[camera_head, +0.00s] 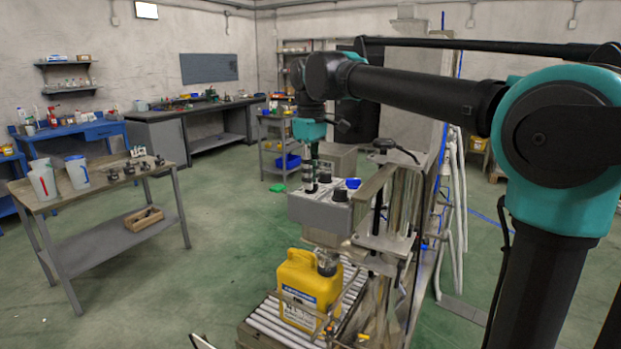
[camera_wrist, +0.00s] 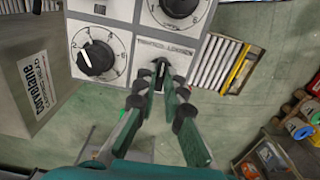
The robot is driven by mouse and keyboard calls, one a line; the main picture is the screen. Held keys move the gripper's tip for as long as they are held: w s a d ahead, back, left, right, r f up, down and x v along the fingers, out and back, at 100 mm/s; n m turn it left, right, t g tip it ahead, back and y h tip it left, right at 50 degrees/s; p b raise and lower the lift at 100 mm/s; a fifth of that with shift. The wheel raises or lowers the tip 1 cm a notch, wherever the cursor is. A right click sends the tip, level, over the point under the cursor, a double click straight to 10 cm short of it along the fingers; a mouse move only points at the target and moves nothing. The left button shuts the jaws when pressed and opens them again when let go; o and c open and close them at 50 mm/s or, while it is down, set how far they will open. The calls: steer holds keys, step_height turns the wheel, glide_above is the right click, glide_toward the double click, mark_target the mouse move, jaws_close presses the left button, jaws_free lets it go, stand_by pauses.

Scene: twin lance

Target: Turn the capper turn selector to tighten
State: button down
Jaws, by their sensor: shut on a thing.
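The capper turn selector (camera_wrist: 160,69) is a small dark lever on a light panel, below a printed label that appears to read tighten and loosen. Its tip points roughly upward in the wrist view; I cannot tell which word it favours. My gripper (camera_wrist: 160,92) has its fingers on both sides of the selector and is shut on it, hiding its lower part. In the head view my gripper (camera_head: 312,186) reaches down to the grey control box (camera_head: 305,211); the selector cannot be made out there.
Two black numbered dials, one left (camera_wrist: 97,58) and one above (camera_wrist: 180,8), sit close to the selector. A yellow jug (camera_head: 297,283) stands on the roller conveyor (camera_head: 270,325) below the box. A table (camera_head: 95,185) with beakers stands at the left, with open floor between.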

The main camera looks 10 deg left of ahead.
steer(key=n, duration=0.5)
steer(key=shift+n, duration=0.3)
stand_by(0.4)
steer(key=c, duration=1.6)
jaws_free()
steer(key=shift+r, duration=0.15)
step_height(320, 180, up, 12)
steer(key=shift+f, duration=0.1)
steer(key=shift+s, duration=0.1)
